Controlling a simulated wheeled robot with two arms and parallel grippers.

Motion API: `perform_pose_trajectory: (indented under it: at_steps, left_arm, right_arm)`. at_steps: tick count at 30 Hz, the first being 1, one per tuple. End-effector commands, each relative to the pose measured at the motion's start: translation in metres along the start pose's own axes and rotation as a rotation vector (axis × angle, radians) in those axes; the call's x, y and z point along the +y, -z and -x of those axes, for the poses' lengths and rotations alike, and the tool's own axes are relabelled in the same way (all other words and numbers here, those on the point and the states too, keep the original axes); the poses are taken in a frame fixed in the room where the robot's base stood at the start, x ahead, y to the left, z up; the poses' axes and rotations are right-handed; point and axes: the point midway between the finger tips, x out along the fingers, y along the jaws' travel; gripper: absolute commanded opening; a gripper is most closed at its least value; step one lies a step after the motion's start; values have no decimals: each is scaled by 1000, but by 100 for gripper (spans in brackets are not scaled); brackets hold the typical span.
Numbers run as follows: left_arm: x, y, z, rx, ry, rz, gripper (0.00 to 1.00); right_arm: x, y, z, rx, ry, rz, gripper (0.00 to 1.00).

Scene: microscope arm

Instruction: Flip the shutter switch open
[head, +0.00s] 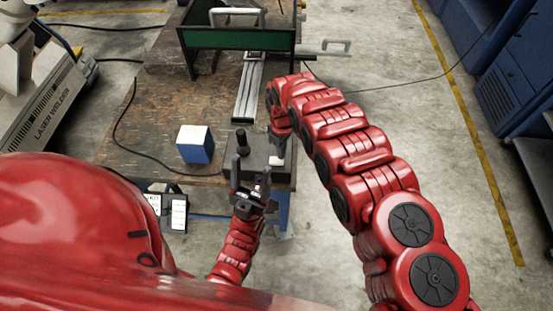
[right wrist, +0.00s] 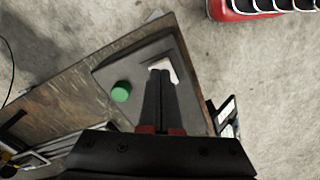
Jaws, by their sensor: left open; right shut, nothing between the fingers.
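A dark grey control box (right wrist: 125,72) fills the middle of the right wrist view, with a round green button (right wrist: 121,92) and a pale switch (right wrist: 164,68) on its top. My right gripper (right wrist: 160,78) is shut and empty, its fingertips at the pale switch. They overlap it in the picture; I cannot tell whether they touch, and part of the switch is hidden. In the head view my right gripper (head: 281,152) points down at the box's right side. My left gripper (head: 251,172) is open and empty, near the front edge of the workbench.
The worn wooden workbench (head: 140,115) carries a blue and white cube (head: 195,145), a dark upright post (head: 241,140) and a metal rail (head: 248,85) behind. A black cable (head: 118,135) runs across the left side. Open floor lies right of the bench.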

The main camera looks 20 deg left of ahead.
Motion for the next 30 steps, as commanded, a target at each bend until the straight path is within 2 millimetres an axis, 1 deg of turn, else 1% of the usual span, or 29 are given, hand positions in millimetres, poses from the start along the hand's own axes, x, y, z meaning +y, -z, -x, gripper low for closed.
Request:
perform_pose_trajectory:
  at_steps: [30]
  left_arm:
    - [0,-2,9,0,0,0,63]
  right_arm:
    - [0,0,-13,1,-1,0,0]
